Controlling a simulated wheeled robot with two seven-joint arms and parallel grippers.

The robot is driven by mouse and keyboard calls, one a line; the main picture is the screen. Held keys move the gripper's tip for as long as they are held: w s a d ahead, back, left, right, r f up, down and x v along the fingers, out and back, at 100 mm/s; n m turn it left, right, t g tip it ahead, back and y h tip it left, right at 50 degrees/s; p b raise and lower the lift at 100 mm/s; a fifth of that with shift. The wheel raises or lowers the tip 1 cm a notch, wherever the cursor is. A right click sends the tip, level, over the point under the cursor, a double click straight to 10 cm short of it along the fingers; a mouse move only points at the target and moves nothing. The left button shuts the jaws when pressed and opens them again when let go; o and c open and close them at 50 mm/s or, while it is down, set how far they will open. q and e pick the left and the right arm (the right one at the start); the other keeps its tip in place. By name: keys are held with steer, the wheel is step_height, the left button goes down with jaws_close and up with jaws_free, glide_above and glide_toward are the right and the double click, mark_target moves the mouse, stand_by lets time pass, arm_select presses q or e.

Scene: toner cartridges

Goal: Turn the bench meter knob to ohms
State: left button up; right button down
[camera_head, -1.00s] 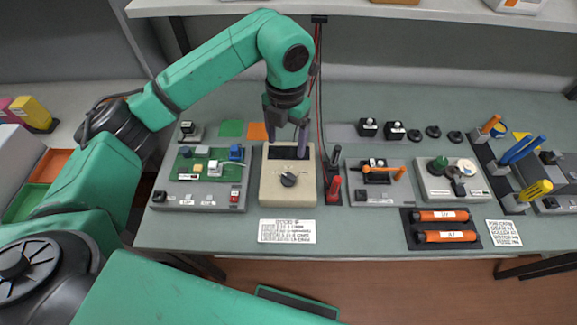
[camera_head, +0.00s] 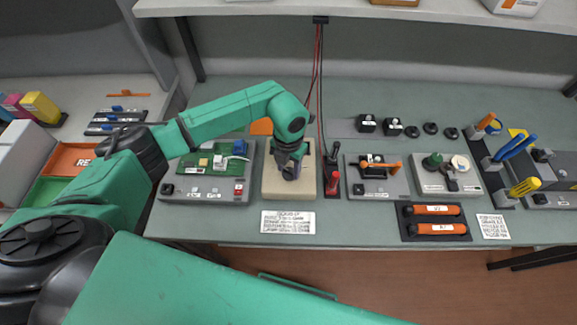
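The beige bench meter (camera_head: 273,187) stands near the middle of the bench. My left gripper (camera_head: 290,175) points down over the meter's face, at the knob's place. The gripper hides the knob and most of the dark display, so I cannot see the knob's pointer or whether the fingers touch it. The finger gap is too small and hidden to judge. My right gripper is not in view. A printed white card (camera_head: 288,222) lies in front of the meter; its text is too small to read.
A grey board fixture (camera_head: 205,190) stands left of the meter. Red and black probes (camera_head: 333,183) stand close on its right, with cables running up. Further right are a grey fixture (camera_head: 378,187), a tray of orange rollers (camera_head: 437,221) and upright tools (camera_head: 520,147). A shelf overhangs the back.

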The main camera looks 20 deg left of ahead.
arm_select(q)
jaws_close()
steer(key=shift+w+f+m+b, duration=0.15)
steer(key=shift+m+b, duration=0.55)
steer(key=shift+b, duration=0.35)
steer(key=m+b, duration=1)
steer(key=b, duration=0.2)
steer(key=shift+w+a, duration=0.1)
steer(key=shift+a, duration=0.05)
steer(key=m+b, duration=0.2)
steer(key=m, duration=0.1)
steer(key=m+b, duration=0.3)
steer(key=m, duration=0.1)
steer(key=shift+w+m, duration=0.15)
steer(key=shift+m, duration=0.15)
steer(key=m, duration=0.1)
steer(key=m+b, duration=0.1)
steer(key=m, duration=0.1)
steer(key=m+b, duration=0.1)
steer(key=shift+w+r+m, duration=0.1)
steer(key=shift+r+m, duration=0.2)
steer(key=shift+m, duration=0.1)
